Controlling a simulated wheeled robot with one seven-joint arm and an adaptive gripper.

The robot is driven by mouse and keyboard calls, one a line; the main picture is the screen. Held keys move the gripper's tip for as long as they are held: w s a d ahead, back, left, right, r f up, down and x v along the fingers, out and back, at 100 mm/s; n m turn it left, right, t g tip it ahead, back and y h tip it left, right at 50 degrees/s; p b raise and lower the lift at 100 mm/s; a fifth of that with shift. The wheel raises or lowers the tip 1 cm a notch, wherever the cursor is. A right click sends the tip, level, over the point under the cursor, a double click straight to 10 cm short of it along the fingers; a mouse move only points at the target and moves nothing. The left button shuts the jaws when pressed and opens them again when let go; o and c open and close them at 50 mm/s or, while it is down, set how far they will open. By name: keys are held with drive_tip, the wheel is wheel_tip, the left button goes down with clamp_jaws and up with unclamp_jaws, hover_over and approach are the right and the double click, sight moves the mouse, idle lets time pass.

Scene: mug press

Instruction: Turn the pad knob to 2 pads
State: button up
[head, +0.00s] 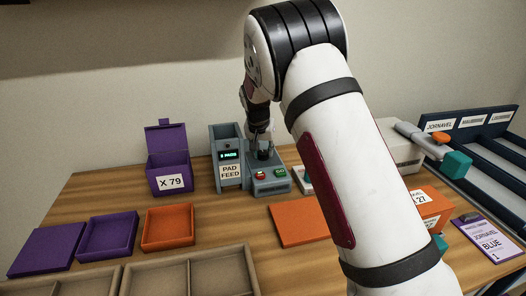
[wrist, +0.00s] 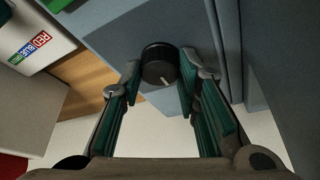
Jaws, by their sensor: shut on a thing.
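The pad feed unit (head: 228,186) is a grey box with a "PAD FEED" label and a small lit green display (head: 229,156). The display's figure is small and seems to read "1 PADS". My gripper (head: 263,146) points down over the unit's lower right part. The fingers are shut on the knob's sides. The knob is mostly hidden by the gripper in the head view.
A purple bin (head: 170,179) marked "X 79" stands to the left. An orange panel (head: 298,222) lies in front on the table.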

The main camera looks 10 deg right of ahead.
drive_tip(key=shift+f, duration=0.1)
idle(0.3)
drive_tip(key=o, duration=1.2)
drive_tip(key=shift+c, duration=0.2)
drive_tip(key=v, duration=1.2)
drive_tip(key=shift+a, duration=0.1)
